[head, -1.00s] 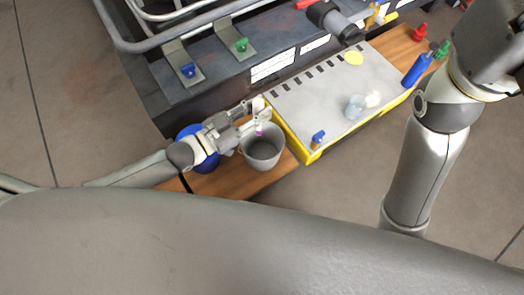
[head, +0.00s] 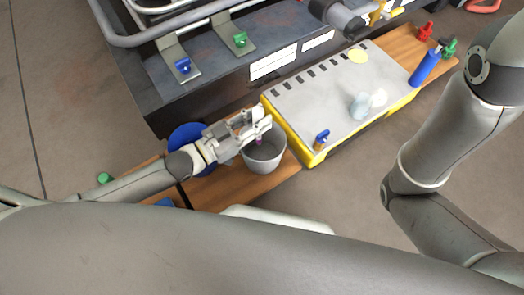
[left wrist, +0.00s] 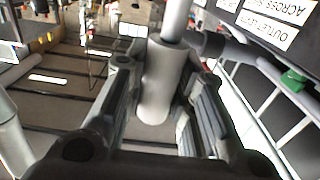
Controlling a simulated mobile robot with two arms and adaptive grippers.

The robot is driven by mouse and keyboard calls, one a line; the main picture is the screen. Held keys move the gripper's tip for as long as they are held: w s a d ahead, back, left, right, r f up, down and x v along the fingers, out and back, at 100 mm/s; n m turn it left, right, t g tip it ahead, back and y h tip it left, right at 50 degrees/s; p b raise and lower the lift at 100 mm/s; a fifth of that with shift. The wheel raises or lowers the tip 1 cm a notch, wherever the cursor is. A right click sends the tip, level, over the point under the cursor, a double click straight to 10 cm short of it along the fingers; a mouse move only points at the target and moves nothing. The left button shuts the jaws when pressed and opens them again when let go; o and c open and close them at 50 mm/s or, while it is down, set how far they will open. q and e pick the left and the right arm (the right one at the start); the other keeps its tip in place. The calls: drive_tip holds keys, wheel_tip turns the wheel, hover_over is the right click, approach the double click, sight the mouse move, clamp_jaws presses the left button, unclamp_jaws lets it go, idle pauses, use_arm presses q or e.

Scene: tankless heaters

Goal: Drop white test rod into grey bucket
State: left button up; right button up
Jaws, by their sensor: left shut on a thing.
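The grey bucket (head: 265,168) stands upright on the wooden bench, left of the yellow-edged board. My left gripper (head: 262,122) is above the bucket's back rim. In the left wrist view, its fingers (left wrist: 158,115) are shut around a pale grey-white cylinder (left wrist: 160,85), which looks like the white test rod. In the head view the rod is mostly hidden by the fingers. A small purple tip (head: 258,141) shows below them, over the bucket's opening. My right gripper is out of view; only the right arm shows at the right.
The grey-topped board (head: 325,85) lies right of the bucket, with a blue-capped piece (head: 321,138) at its near corner. A blue round thing (head: 187,135) is behind my left wrist. A blue bottle (head: 425,67) stands at the right. A dark metal rack (head: 200,75) is behind.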

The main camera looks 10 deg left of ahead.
use_arm(q)
drive_tip(key=o, duration=1.1)
drive_tip(key=v, duration=1.2)
drive_tip(key=shift+r, duration=0.1)
